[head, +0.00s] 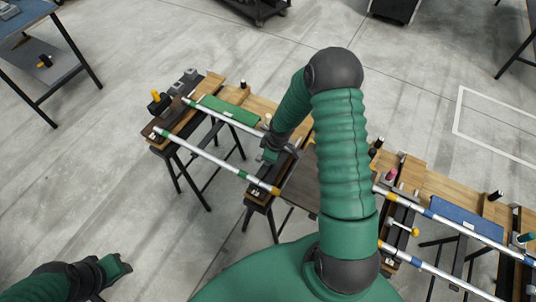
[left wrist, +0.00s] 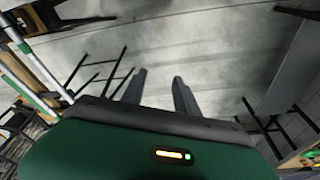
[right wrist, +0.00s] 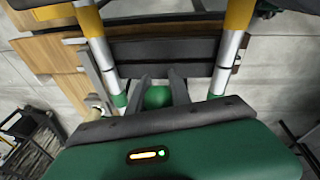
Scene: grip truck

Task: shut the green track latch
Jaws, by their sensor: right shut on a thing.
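The green track is two silver rails (head: 212,160) with green bands and orange ends, at left centre in the head view. Its latch shows as a green ball knob (right wrist: 158,97) between the fingers of my right gripper (right wrist: 161,84). That gripper is shut on the knob. In the head view my right gripper (head: 270,153) is at the right end of the green track, and the arm hides part of the bench and the knob. Whether the latch is closed I cannot tell. My left gripper (head: 122,266) is low at the left, away from the track; its fingers (left wrist: 158,88) are apart and empty.
A blue-banded track (head: 440,268) with an orange-yellow latch knob (head: 414,231) lies to the right of my arm. A blue-topped table (head: 45,82) stands far left. Open floor surrounds my left gripper.

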